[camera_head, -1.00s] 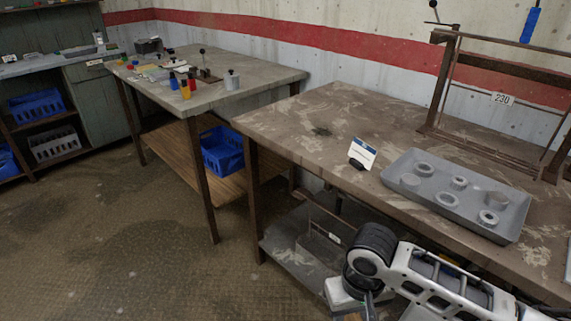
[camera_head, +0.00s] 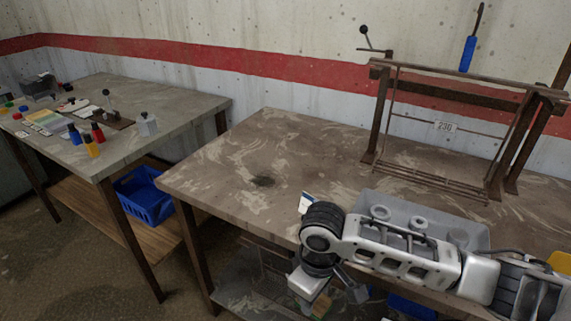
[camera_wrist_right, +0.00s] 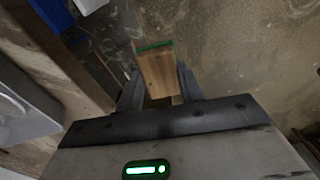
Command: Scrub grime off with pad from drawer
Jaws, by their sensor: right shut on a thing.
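A dark patch of grime (camera_head: 263,181) lies on the worn brown bench top (camera_head: 225,165), left of the tray in the head view. My right gripper (camera_wrist_right: 160,88) is shut on a pad (camera_wrist_right: 157,72), which looks like a wood-coloured block with a green strip along its far edge. In the head view the right arm comes in from the right, with its wrist by the bench's front edge, right of and nearer than the grime. The pad is apart from the grime. My left gripper is not in view.
A grey tray (camera_head: 372,200) with several ring parts is partly hidden behind my right arm. A small card (camera_head: 306,202) stands beside my wrist. A metal rack (camera_head: 445,92) stands at the back. The bench around the grime is clear. A second table (camera_head: 175,112) holds bottles at left.

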